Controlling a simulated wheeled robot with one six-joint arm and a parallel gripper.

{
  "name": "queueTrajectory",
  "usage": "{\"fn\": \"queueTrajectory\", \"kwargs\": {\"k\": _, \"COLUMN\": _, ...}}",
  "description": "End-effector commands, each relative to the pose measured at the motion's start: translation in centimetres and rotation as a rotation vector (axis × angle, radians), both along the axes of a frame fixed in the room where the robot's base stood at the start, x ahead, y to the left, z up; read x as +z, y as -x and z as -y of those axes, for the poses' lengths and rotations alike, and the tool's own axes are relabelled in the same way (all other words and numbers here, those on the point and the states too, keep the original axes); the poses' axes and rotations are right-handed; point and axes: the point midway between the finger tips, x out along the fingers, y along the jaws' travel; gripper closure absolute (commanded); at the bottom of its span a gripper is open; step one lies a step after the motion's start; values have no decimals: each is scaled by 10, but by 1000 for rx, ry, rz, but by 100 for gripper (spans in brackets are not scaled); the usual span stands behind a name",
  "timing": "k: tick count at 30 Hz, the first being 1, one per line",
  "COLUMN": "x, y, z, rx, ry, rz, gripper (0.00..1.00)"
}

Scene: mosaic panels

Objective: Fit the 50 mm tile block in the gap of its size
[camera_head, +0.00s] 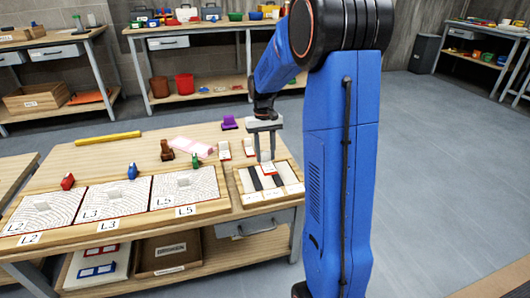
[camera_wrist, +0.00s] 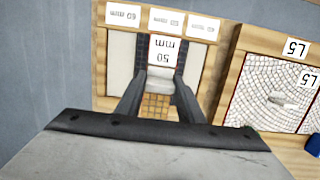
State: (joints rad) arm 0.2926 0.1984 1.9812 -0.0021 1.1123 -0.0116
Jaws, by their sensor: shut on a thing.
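My gripper (camera_head: 266,157) is shut on the 50 mm tile block (camera_head: 269,170), a white piece with red edging. In the wrist view the block (camera_wrist: 164,52) sits between my two fingers (camera_wrist: 164,75), its "50 mm" label upside down. It is over the wooden gap frame (camera_head: 243,200), near its far end in the head view. The frame (camera_wrist: 99,60) has light strips, dark gaps and three labels; the middle label (camera_wrist: 166,19) seems to read 50 mm and lines up with the block. I cannot tell whether the block is above the gap or partly in it.
Two other pale blocks (camera_head: 223,150) (camera_head: 249,148) stand behind the frame. Mosaic panels L2 (camera_head: 45,212), L3 (camera_head: 115,200) and L5 (camera_head: 186,188) lie to the left. A pink item (camera_head: 191,146), a brown item (camera_head: 167,151) and a purple item (camera_head: 229,122) are further back.

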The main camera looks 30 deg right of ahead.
Motion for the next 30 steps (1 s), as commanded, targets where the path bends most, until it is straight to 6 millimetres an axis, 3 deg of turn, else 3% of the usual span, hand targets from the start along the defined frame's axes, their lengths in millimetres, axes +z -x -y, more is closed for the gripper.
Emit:
{"fn": "queueTrajectory", "kwargs": {"k": 18, "x": -45, "y": 0, "z": 0, "rx": 0, "ry": 0, "rz": -1, "gripper": 94}}
{"fn": "queueTrajectory", "kwargs": {"k": 30, "x": -52, "y": 0, "z": 0, "rx": 0, "ry": 0, "rz": 0, "gripper": 94}}
